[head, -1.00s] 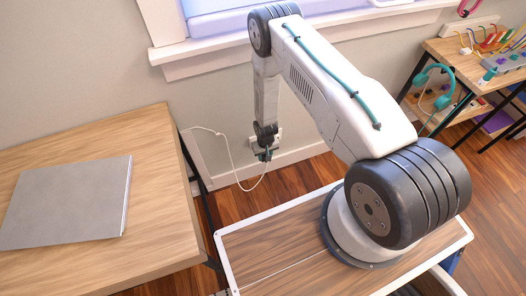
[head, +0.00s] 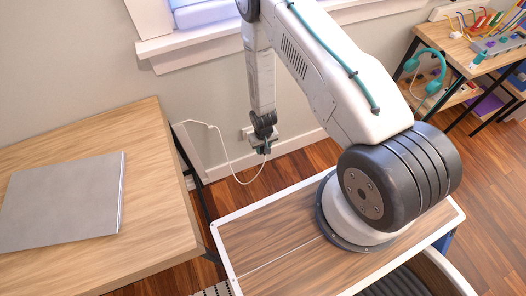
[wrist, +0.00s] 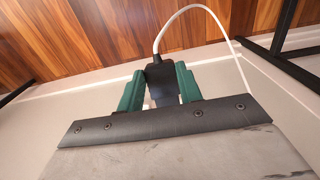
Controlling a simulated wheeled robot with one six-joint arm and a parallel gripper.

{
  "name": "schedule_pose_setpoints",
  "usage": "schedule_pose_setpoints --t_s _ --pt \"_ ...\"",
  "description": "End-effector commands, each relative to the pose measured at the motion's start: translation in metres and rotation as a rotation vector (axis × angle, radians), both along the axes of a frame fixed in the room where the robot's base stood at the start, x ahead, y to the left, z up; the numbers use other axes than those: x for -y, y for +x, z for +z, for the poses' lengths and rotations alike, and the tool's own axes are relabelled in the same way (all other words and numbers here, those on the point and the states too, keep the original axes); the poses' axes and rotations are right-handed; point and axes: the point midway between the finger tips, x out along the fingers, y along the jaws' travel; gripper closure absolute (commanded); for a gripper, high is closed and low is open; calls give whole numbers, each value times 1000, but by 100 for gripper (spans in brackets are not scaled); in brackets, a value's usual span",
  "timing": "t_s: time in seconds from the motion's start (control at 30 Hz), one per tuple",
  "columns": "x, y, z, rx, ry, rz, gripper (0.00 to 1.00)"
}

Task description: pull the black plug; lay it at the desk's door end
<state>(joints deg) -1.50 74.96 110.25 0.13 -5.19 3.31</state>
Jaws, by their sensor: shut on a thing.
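My gripper (head: 263,148) is low by the wall under the window, in front of a white outlet plate (head: 247,132). In the wrist view its two green fingers (wrist: 159,84) are shut on the black plug (wrist: 160,70), one on each side. A white cable (wrist: 186,10) loops out of the plug; in the head view it hangs down and runs up to the desk's edge. The plug's prong side is hidden, so I cannot tell whether it still sits in the outlet. The wooden desk (head: 120,128) is at the left.
A closed grey laptop or folder (head: 62,202) lies on the desk; bare wood surrounds it. Dark metal desk legs (head: 192,175) stand near the cable. Wood floor lies between.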

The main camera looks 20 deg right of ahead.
Motion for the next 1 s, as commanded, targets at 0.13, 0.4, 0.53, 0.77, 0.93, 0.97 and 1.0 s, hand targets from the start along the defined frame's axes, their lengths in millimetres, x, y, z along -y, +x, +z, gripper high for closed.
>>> schedule_pose_setpoints --t_s 0.13,0.4,0.53,0.77,0.93,0.97,1.0 --pt "0 1 22 2 0 0 100" --pt "0 0 60 3 0 0 100" --pt "0 0 78 2 0 0 100" --pt "0 0 111 3 0 0 100" --pt "0 0 134 3 0 -1 100" --pt "0 -1 139 3 0 -1 100" --pt "0 -1 144 2 0 -1 100"
